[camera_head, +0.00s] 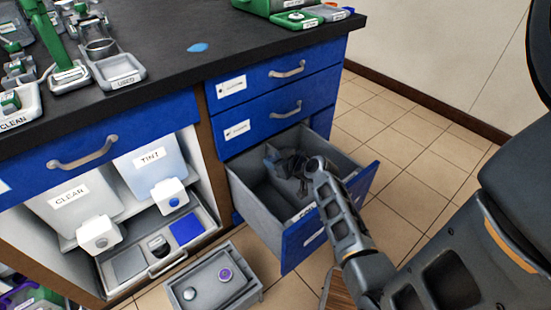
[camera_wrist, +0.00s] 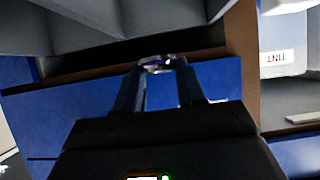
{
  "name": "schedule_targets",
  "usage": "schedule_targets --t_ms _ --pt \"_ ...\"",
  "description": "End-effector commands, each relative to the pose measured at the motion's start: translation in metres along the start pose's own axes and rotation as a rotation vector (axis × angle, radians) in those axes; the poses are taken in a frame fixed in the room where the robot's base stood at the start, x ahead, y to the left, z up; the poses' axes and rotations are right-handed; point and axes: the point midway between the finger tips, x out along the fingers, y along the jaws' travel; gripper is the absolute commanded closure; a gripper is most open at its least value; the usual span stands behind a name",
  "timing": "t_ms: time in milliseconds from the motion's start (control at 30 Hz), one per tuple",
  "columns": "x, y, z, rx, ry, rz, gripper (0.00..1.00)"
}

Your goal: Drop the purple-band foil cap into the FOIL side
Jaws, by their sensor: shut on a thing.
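The purple-band foil cap (camera_wrist: 157,64) shows in the wrist view as a small silvery piece with a purple edge, between my fingertips. My gripper (camera_wrist: 158,68) is shut on it. In the head view my gripper (camera_head: 277,160) is over the back part of the open grey-lined drawer (camera_head: 262,212), and the cap cannot be made out there. A divider splits the drawer into compartments. My arm covers part of the drawer's right side. Small labels sit on the drawer's front, too small to read, so I cannot tell which side is FOIL.
A grey floor tray (camera_head: 212,297) holds a purple-topped round item (camera_head: 225,273) and a silvery one (camera_head: 190,294). Two shut blue drawers (camera_head: 270,85) are above the open one. CLEAN (camera_head: 72,200) and TINT (camera_head: 150,163) containers stand left. Tiled floor at right is clear.

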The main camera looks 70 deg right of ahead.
Motion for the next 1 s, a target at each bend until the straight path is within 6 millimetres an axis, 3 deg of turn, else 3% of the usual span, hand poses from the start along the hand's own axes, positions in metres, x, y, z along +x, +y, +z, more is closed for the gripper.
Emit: schedule_targets --t_ms 300,333,600,867,1000 --pt "0.002 0.000 0.003 0.000 0.000 0.000 0.89" --pt "0.002 0.000 0.003 0.000 0.000 0.000 0.58" --pt "0.002 0.000 0.003 0.000 0.000 0.000 0.32" --pt "0.001 0.000 0.003 0.001 0.000 0.000 0.31" --pt "-0.010 -0.001 0.003 0.001 0.000 -0.001 0.31"
